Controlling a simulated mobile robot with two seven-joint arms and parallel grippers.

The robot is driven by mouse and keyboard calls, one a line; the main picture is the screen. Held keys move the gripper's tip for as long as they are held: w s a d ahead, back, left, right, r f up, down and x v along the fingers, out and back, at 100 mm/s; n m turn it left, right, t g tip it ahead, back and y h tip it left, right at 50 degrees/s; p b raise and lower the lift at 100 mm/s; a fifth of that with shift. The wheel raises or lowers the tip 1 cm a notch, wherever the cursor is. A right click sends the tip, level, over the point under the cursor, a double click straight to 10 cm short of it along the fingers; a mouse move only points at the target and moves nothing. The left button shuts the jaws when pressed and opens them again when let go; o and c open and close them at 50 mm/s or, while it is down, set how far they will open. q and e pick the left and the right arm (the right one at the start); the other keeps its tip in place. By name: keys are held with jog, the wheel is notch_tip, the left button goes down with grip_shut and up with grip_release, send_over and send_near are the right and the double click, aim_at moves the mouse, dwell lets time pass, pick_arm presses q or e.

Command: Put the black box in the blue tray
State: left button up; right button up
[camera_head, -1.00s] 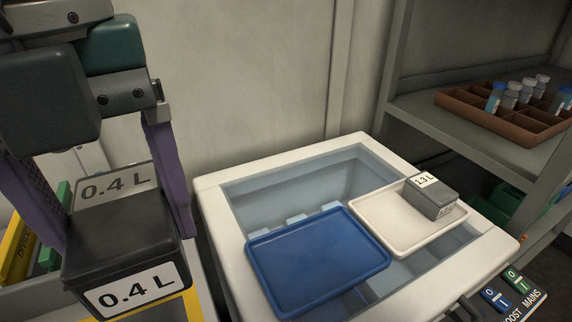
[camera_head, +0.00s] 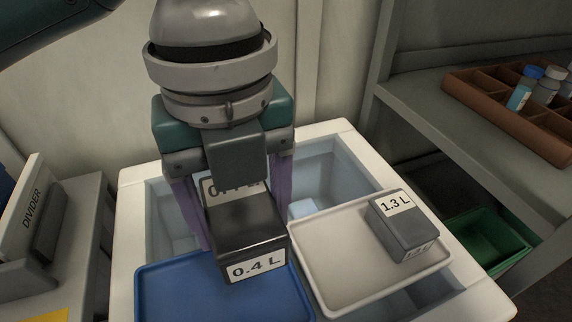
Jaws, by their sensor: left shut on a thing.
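The black box (camera_head: 247,231), labelled 0.4 L, is between the purple fingers of my left gripper (camera_head: 238,212). The gripper is shut on it and holds it over the back right part of the blue tray (camera_head: 172,287). I cannot tell whether the box touches the tray. The box and gripper hide part of the tray, and the picture's lower edge cuts off its front. My right gripper is not in view.
A white tray (camera_head: 338,281) lies right of the blue tray and bears a grey box (camera_head: 403,228) labelled 1.3 L. Both trays sit over a white-rimmed basin (camera_head: 136,178). A shelf with a brown divided crate (camera_head: 487,95) and small bottles stands at right. A divider (camera_head: 36,205) stands at left.

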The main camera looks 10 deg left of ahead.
pick_arm(q)
jog(key=b, duration=0.1)
send_over(257, 286)
notch_tip(257, 286, down, 9)
jog(key=shift+r, duration=0.2)
jog(key=shift+f+b, duration=0.5)
jog(key=shift+f, duration=1.4)
jog(key=shift+f, duration=0.15)
jog(key=o, duration=1.2)
jog(key=shift+o, duration=0.2)
